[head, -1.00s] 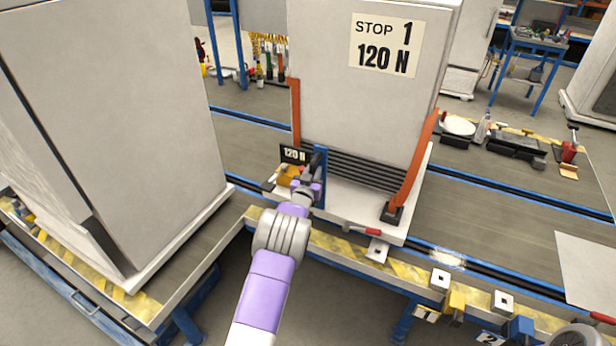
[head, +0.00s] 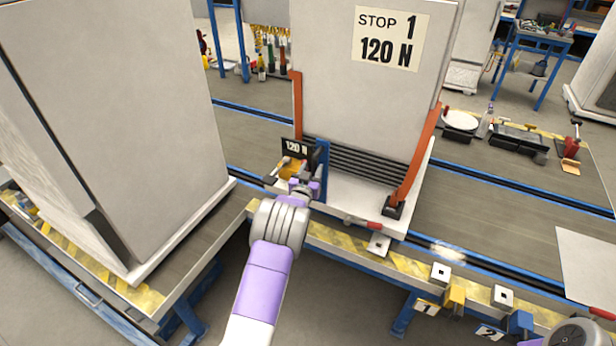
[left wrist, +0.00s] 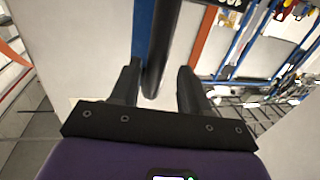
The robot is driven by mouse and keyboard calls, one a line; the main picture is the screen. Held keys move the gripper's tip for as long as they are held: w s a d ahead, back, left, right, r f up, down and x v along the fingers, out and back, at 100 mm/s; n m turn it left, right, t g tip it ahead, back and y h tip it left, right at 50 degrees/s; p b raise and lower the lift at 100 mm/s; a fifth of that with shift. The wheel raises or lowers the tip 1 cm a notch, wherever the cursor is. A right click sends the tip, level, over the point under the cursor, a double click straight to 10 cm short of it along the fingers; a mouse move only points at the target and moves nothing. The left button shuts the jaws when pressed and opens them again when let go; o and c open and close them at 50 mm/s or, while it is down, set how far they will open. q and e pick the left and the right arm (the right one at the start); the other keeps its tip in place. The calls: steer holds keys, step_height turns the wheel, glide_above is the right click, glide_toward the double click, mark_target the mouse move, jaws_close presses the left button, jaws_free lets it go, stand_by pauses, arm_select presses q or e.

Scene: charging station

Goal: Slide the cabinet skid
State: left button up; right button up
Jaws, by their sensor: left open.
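The cabinet (head: 370,85) is tall and pale, with a "STOP 1 120 N" sign on its front. It stands upright on a white skid (head: 350,203), held by orange straps, with dark ribs at its lower front. A blue post (head: 322,172) rises at the skid's left front, beside a small black "120 N" sign (head: 295,147). My left gripper (head: 302,172) is at this post. In the left wrist view my left gripper (left wrist: 160,88) is open, with a dark bar (left wrist: 160,45) between or just beyond its fingertips; contact is unclear. My right gripper does not show.
Another large cabinet (head: 110,120) stands at left on its own conveyor bed. Numbered blocks, yellow (head: 454,298) and blue (head: 520,324), line the front edge. Tools lie at the far edge.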

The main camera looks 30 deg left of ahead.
arm_select(q)
steer(key=s, duration=0.3)
steer(key=s+d, duration=0.1)
steer(key=s, duration=0.1)
steer(key=shift+s+p, duration=0.15)
steer(key=shift+p, duration=0.25)
steer(key=s+d+f+g+h+p, duration=0.1)
steer(key=s+d+f+g, duration=0.2)
steer(key=s+f, duration=0.3)
steer(key=s+d+f+n+g+h, duration=0.1)
steer(key=s+d+f+g, duration=0.25)
steer(key=f, duration=0.35)
steer(key=s+d+f+g+h+p, duration=0.1)
steer(key=s+d+f+g, duration=0.15)
steer(key=s+f, duration=0.35)
steer(key=s+d+f+g+h, duration=0.1)
steer(key=s+d+g, duration=0.1)
steer(key=s+d, duration=0.3)
steer(key=s+d+f+g+h+p, duration=0.1)
steer(key=s+d, duration=0.4)
steer(key=s, duration=0.5)
steer(key=s+d+f+g+h, duration=0.1)
steer(key=s+d+g+h, duration=0.1)
steer(key=s+d+g, duration=0.3)
steer(key=s+d, duration=0.1)
steer(key=s, duration=0.2)
steer(key=shift+s+f+m+h, duration=0.3)
steer(key=shift+f, duration=0.1)
steer(key=shift+a, duration=0.1)
steer(key=shift+c, duration=0.3)
